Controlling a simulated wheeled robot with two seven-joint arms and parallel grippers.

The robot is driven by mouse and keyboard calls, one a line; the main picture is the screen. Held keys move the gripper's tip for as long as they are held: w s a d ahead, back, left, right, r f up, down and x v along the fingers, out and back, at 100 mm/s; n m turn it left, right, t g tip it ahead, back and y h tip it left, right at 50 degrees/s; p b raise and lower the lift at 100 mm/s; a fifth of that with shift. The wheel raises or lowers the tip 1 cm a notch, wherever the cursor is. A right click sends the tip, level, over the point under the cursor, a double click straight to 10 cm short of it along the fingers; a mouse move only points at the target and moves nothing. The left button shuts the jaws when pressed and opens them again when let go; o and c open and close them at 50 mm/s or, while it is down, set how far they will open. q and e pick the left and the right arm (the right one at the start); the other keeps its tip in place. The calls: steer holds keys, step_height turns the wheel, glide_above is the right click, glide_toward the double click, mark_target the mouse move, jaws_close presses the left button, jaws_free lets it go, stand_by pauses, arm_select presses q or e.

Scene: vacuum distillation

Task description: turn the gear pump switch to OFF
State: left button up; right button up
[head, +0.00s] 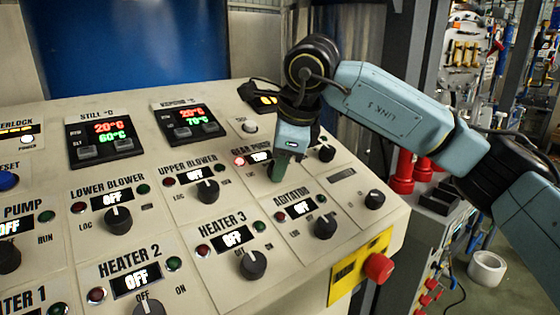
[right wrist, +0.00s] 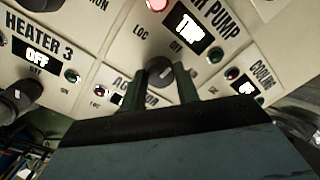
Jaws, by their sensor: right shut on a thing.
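The gear pump switch is a dark round knob (right wrist: 160,76), seen in the right wrist view between my right gripper's two green fingers. My right gripper (right wrist: 162,90) is shut on this knob. In the head view the same gripper (head: 277,172) reaches down onto the gear pump section and hides the knob. The gear pump display (head: 260,157) is lit, and it also shows in the right wrist view (right wrist: 188,27); I cannot read its word surely. The red lamp (head: 239,161) beside it glows. My left gripper is not in view.
Nearby knobs are the upper blower (head: 208,191), agitator (head: 324,227) and heater 3 (head: 253,265), whose displays read OFF. A red emergency button (head: 379,268) on a yellow plate juts from the panel's front right. My right arm crosses from the right.

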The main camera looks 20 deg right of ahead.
steer(key=shift+n, duration=0.4)
steer(key=o, duration=1)
steer(key=shift+c, duration=0.2)
steer(key=v, duration=1.3)
steer(key=shift+r, duration=0.2)
steer(key=shift+d, duration=0.15)
